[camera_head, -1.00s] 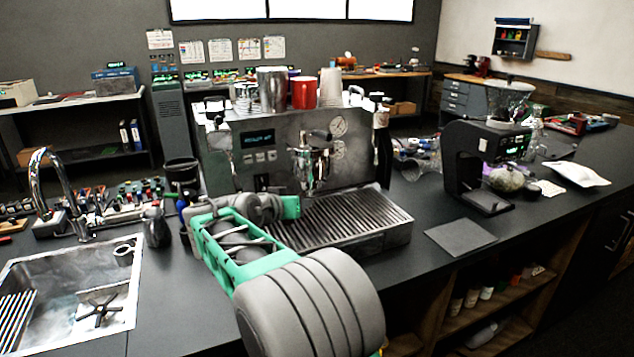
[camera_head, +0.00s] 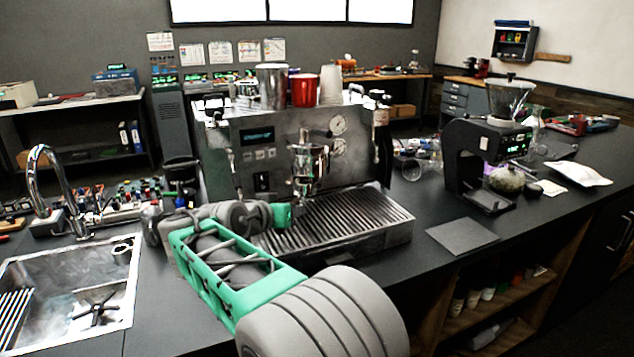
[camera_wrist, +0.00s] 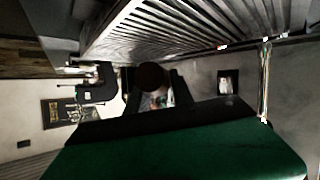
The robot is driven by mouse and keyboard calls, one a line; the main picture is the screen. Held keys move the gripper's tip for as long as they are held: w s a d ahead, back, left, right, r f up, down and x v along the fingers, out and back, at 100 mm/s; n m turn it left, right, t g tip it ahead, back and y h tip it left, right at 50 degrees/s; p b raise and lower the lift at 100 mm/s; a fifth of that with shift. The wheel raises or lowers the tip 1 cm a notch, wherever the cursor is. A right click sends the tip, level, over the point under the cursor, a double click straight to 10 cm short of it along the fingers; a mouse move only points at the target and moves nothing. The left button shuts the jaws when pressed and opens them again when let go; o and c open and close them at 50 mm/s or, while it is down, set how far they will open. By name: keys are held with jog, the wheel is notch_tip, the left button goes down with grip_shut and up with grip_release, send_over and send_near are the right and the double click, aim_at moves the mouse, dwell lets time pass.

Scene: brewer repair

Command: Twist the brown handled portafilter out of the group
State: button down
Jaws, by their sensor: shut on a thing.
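The espresso machine (camera_head: 262,155) stands mid-counter. Its shiny group (camera_head: 308,162) hangs at the front centre, above the ribbed drip tray (camera_head: 345,215). In the wrist view, the brown portafilter handle (camera_wrist: 152,76) shows end-on as a dark round shape. My gripper (camera_wrist: 156,88) has its two dark fingers on either side of the handle and is shut on it. In the head view, my green wrist sits just below and left of the group and hides most of the handle. I cannot tell how far the portafilter is turned in the group.
A sink (camera_head: 75,290) with a tall tap (camera_head: 52,185) lies left. A metal pitcher (camera_head: 152,222) stands close to my arm. Cups, including a red one (camera_head: 304,90), stand on the machine. A grinder (camera_head: 480,165) and dark mat (camera_head: 461,235) are at right.

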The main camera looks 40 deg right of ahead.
aim_at(275, 232)
jog(key=shift+s+a+r+b, duration=0.1)
jog(key=shift+s+a+b, duration=0.1)
jog(key=shift+s+a, duration=0.75)
jog(key=shift+s+a+f+b, duration=0.1)
jog(key=shift+s+a+b, duration=0.3)
jog(key=shift+a, duration=1)
jog(key=shift+s+a+r+b, duration=0.1)
jog(key=shift+s+a, duration=0.75)
jog(key=shift+a, duration=0.3)
